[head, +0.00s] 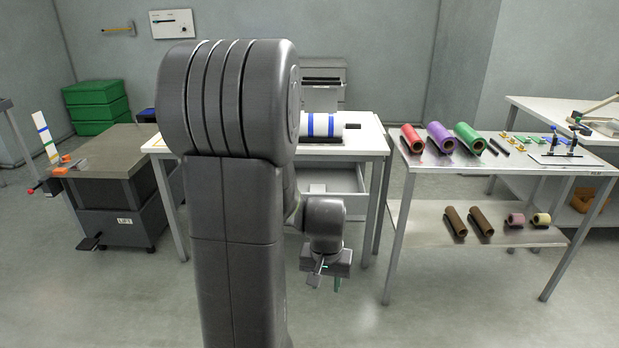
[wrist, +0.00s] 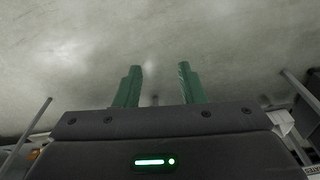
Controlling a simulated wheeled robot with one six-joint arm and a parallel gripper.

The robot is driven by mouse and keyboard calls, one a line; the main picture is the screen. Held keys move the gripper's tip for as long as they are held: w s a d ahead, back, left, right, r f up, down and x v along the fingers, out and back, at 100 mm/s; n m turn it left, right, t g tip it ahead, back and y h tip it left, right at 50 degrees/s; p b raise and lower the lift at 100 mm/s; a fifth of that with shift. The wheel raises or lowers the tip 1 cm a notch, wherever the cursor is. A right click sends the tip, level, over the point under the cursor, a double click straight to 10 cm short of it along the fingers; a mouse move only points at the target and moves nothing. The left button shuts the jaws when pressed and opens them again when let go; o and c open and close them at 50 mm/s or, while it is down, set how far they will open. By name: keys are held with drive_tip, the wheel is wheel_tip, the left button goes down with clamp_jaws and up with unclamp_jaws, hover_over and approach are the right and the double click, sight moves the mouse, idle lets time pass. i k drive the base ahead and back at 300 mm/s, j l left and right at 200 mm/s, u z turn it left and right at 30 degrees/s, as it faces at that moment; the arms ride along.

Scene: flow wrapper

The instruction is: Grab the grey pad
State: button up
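My gripper (head: 328,278) hangs low in front of the middle table in the head view. In the wrist view its two green fingers (wrist: 159,84) stand well apart with nothing between them, over bare grey floor. I cannot clearly make out the grey pad. A small pale grey item (head: 317,188) lies in the open drawer (head: 345,205) under the middle table; I cannot tell whether it is the pad. My arm hides the left part of that table and drawer.
The middle table (head: 368,140) carries a white roll with blue bands (head: 320,125). A right table (head: 420,160) holds red, purple and green rolls (head: 440,138), with brown rolls on its lower shelf (head: 400,222). A lift table (head: 115,150) and green crates (head: 97,105) stand left. Front floor is clear.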

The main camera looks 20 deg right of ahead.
sight(313, 188)
drive_tip(key=i+l+u, duration=0.35)
drive_tip(key=i+l, duration=1.3)
drive_tip(key=l, duration=0.1)
